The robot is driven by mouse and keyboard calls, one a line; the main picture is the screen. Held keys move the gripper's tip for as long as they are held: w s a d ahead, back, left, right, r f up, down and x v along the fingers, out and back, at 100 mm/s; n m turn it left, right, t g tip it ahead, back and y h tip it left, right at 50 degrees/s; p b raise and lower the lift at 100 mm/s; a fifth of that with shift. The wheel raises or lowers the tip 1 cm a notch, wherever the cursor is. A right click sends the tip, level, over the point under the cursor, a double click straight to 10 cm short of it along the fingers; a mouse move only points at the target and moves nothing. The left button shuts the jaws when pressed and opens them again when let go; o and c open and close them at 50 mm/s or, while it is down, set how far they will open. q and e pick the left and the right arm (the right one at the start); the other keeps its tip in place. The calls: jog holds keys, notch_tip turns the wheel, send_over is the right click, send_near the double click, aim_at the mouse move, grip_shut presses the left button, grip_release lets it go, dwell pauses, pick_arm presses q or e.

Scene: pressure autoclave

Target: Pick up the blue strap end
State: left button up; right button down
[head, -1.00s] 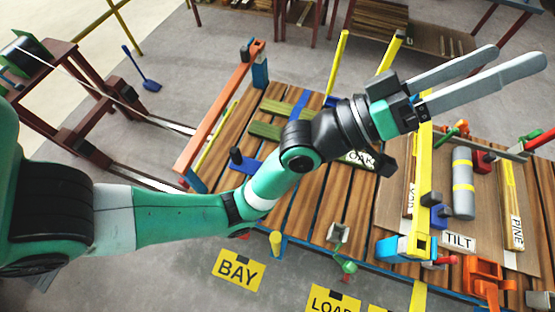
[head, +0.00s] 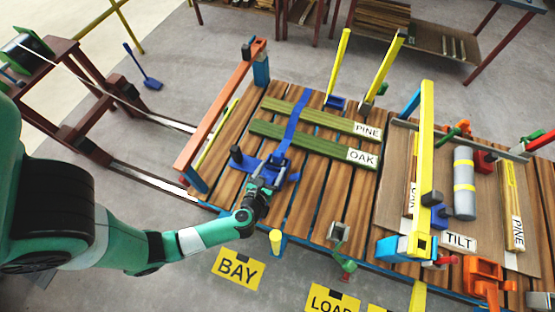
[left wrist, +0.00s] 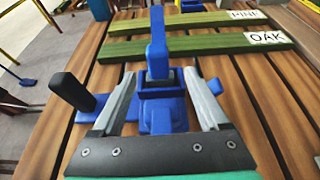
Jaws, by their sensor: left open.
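The blue strap (head: 296,125) runs over the two green boards, the one labelled PINE (head: 320,118) and the one labelled OAK (head: 310,143). Its near end meets a blue buckle-like fitting on the wooden deck. In the left wrist view the blue strap end (left wrist: 157,50) stands up over a blue block (left wrist: 163,112). My left gripper (head: 273,170) is at this fitting, low over the deck. In the left wrist view its open fingers (left wrist: 162,78) lie on either side of the blue fitting, with gaps visible beside it. My right gripper is not in view.
A black-handled lever on a blue plate (head: 237,156) stands just left of the gripper. A yellow post (head: 276,242) stands at the deck's near edge. A yellow frame (head: 427,150) and grey cylinder (head: 463,180) are to the right. The deck's front middle is mostly clear.

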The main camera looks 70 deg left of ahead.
aim_at(277, 160)
pick_arm(q)
jog(key=b+x, duration=0.1)
jog(key=x, duration=0.4)
jog(key=shift+w+a, duration=0.15)
jog(key=shift+a, duration=0.05)
jog(key=shift+w+a+f+b, duration=0.15)
jog(key=shift+a+f+b, duration=0.1)
jog(key=shift+b, duration=0.1)
jog(key=b+x, duration=0.1)
jog(key=x, duration=0.3)
jog(key=shift+w+a+b, duration=0.1)
jog(key=shift+a+b, duration=0.15)
jog(key=shift+b, duration=0.15)
grip_shut()
